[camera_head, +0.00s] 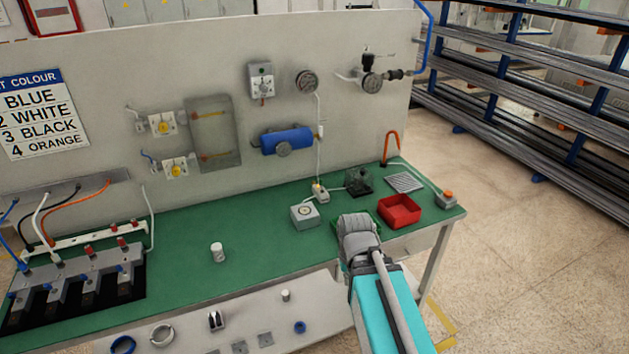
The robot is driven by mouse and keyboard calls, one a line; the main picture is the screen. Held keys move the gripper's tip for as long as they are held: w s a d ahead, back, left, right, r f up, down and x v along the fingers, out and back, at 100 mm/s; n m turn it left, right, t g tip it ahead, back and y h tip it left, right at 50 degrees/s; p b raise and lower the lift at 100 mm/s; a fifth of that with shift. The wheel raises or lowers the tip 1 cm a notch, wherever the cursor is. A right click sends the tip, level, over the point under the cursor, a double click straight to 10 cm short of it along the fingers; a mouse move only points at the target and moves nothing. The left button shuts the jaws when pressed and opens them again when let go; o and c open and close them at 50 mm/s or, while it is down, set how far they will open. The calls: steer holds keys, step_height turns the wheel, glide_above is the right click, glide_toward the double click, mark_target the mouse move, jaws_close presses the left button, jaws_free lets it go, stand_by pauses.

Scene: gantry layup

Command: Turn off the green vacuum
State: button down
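I cannot tell for certain which thing is the green vacuum. A dark, greenish see-through box (358,182) stands at the back right of the green bench, behind my gripper. The edge of a green tray (372,217) shows beside my gripper, which covers most of it. On the wall panel are two white switch plates with yellow knobs, an upper one (162,124) and a lower one (176,167), beside a grey see-through cover (211,133). My gripper (357,228) is over the bench's right front part, seen from behind; its fingertips are hidden.
A red bin (400,211) is right of my gripper, and a white box with a dial (305,216) is left. A white cup (217,252) stands mid-bench. A blue cylinder (287,141) and gauge (306,80) are on the panel. The bench's middle is mostly clear.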

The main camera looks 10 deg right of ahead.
step_height(320, 180, up, 13)
steer(key=p, duration=1.2)
steer(key=shift+s, duration=0.1)
